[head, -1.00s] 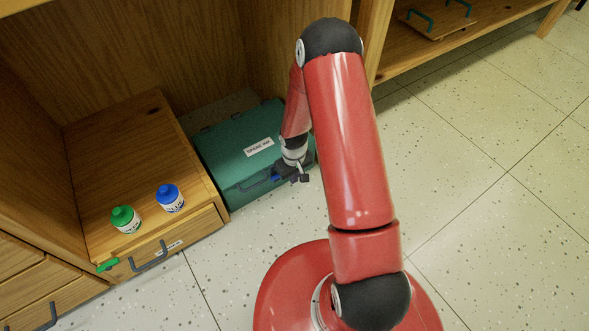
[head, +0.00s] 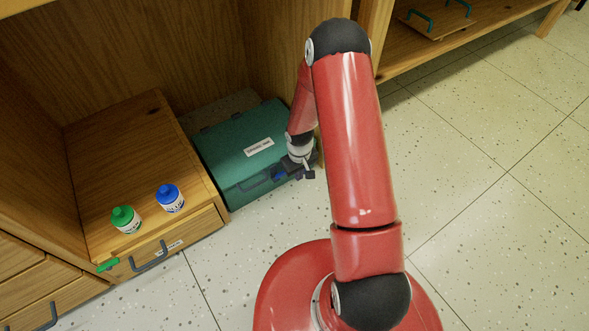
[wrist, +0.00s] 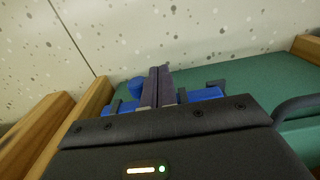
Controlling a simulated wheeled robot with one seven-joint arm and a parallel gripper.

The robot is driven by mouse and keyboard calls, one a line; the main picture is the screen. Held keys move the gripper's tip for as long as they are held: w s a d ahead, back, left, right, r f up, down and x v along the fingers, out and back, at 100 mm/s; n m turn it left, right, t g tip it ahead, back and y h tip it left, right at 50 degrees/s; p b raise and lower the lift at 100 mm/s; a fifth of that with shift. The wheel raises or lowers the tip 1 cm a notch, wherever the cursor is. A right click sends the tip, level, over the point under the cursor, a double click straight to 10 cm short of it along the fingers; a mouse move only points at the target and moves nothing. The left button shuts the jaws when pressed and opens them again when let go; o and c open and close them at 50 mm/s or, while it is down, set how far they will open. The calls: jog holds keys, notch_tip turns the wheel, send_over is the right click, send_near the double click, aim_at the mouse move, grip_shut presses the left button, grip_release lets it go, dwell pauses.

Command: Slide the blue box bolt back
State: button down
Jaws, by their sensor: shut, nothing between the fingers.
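The teal box (head: 240,146) with a white label and a dark handle stands on the floor in the cabinet bay. The blue bolt (head: 278,176) is on its front near the right end. My gripper (head: 307,174) is at that right end, partly covering the bolt. In the wrist view the bolt's blue bar (wrist: 203,95) and round knob (wrist: 136,87) show on either side of my gripper's fingers (wrist: 158,86). The fingers are shut together with nothing between them, right beside the knob. Whether they touch it, I cannot tell.
A wooden drawer unit (head: 120,165) stands left of the box, with a green-capped bottle (head: 126,220) and a blue-capped bottle (head: 170,198) on top. A green bolt (head: 108,265) is on its front. The speckled floor (head: 480,190) to the right is clear.

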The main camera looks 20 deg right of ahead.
jog(key=shift+w+d, duration=0.2)
jog(key=shift+d, duration=0.45)
jog(key=shift+a, duration=0.15)
notch_tip(320, 180, up, 7)
jog(key=p, duration=0.4)
jog(key=shift+s+a+p, duration=0.15)
jog(key=shift+a+p, duration=0.15)
jog(key=shift+a, duration=0.05)
dwell(0.6)
dwell(0.4)
